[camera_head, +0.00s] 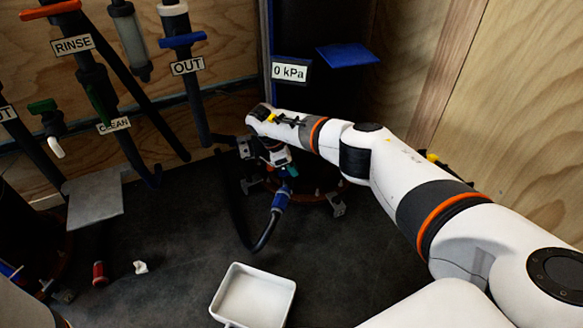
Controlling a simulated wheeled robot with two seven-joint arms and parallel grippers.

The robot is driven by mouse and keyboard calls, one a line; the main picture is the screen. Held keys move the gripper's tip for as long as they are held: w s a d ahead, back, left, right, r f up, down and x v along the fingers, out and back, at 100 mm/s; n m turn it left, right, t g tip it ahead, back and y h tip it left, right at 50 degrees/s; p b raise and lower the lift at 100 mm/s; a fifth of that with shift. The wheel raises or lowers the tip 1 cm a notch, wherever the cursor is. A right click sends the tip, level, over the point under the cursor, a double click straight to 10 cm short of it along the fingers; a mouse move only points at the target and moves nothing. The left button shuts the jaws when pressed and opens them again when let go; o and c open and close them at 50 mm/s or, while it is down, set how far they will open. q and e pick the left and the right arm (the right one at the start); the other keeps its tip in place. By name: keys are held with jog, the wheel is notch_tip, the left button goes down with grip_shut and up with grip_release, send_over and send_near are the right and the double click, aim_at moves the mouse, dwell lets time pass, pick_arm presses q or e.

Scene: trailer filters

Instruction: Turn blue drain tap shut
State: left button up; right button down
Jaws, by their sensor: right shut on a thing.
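My right arm reaches in from the right, and its right gripper (287,172) points down at the foot of the dark column at the back. It is shut on a small blue part there, which I take to be the blue drain tap (292,171). The gripper hides most of the tap, so its angle cannot be read. Just below is a blue hose fitting (281,197) with a black hose running down and left. My left gripper is not in view.
A white tray (253,296) stands on the dark floor in front. A red fitting (99,274) and a white scrap (140,267) lie to its left. Pipes with coloured handles line the left wall, including the blue OUT handle (183,40). A gauge label (289,72) reads 0 kPa.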

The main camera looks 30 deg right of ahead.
jog(key=shift+s+m+g+y+b, duration=0.1)
jog(key=shift+m+g+y+b, duration=0.2)
jog(key=shift+m+b, duration=0.6)
jog(key=shift+s+m+g+y+b, duration=0.15)
jog(key=shift+m+g+b, duration=0.25)
jog(key=shift+m, duration=0.9)
jog(key=shift+w, duration=0.1)
jog(key=shift+a, duration=0.1)
jog(key=c, duration=1.5)
grip_release()
